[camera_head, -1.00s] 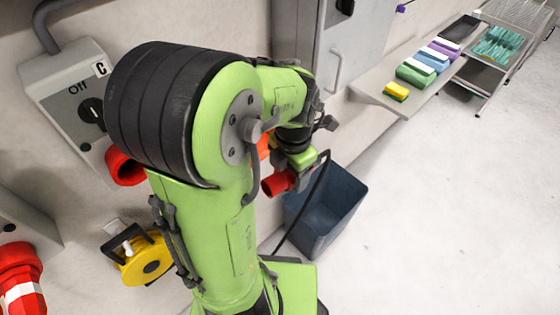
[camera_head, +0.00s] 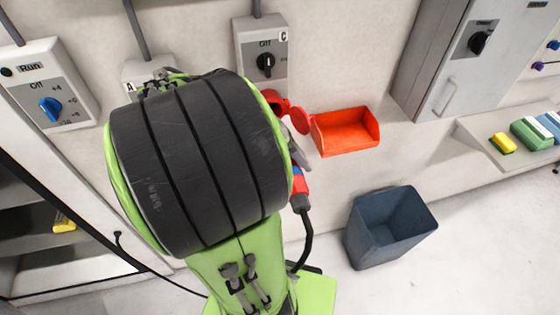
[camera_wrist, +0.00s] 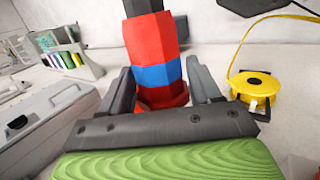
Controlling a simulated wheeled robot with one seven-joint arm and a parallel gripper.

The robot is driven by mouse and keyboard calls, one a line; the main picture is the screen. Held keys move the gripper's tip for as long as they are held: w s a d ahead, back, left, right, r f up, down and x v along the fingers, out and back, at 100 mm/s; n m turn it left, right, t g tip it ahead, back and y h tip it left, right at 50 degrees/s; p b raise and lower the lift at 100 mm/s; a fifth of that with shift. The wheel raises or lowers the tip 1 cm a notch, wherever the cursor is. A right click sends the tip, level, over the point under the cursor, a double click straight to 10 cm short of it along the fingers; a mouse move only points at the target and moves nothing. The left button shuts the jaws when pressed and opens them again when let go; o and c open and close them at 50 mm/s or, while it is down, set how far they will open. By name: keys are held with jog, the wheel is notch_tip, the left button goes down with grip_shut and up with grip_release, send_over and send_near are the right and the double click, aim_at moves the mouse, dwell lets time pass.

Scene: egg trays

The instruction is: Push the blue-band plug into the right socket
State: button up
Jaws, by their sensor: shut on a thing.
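The red plug with a blue band (camera_wrist: 158,76) stands between the two dark fingers of my gripper (camera_wrist: 162,92), which is shut on it. In the head view, part of the plug (camera_head: 299,184) shows right of my arm, with a black cable hanging from its lower end. My gripper is mostly hidden there behind my arm. Above it, a red socket with a raised round lid (camera_head: 302,117) sits under the grey switch box C (camera_head: 264,52), partly covered by my arm. I cannot tell whether the plug touches the socket. Any socket under box A (camera_head: 143,76) is hidden.
An orange tray (camera_head: 345,132) is on the wall just right of the socket. A dark blue bin (camera_head: 388,228) stands on the floor below. A grey cabinet (camera_head: 465,45) is at upper right. The wrist view shows a yellow cable reel (camera_wrist: 256,84).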

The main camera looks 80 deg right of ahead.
aim_at(305, 118)
jog(key=shift+s+d+f, duration=0.1)
jog(key=shift+d, duration=0.25)
jog(key=w+d+p, duration=0.2)
jog(key=w+d, duration=0.2)
jog(key=d, duration=0.3)
jog(key=shift+d, duration=0.3)
jog(key=shift+p, duration=0.3)
dwell(0.6)
jog(key=shift+d, duration=0.15)
jog(key=shift+w+d+p, duration=0.2)
jog(key=shift+d+p, duration=0.05)
jog(key=shift+p, duration=0.05)
jog(key=shift+w+d+p, duration=0.45)
jog(key=shift+d+p, duration=0.25)
jog(key=shift+d, duration=0.1)
jog(key=shift+w+d+p, duration=0.45)
jog(key=shift+d+p, duration=0.3)
jog(key=shift+w+d+p, duration=0.45)
jog(key=shift+d+p, duration=0.25)
jog(key=shift+d, duration=0.1)
dwell(2.6)
jog(key=o, duration=0.5)
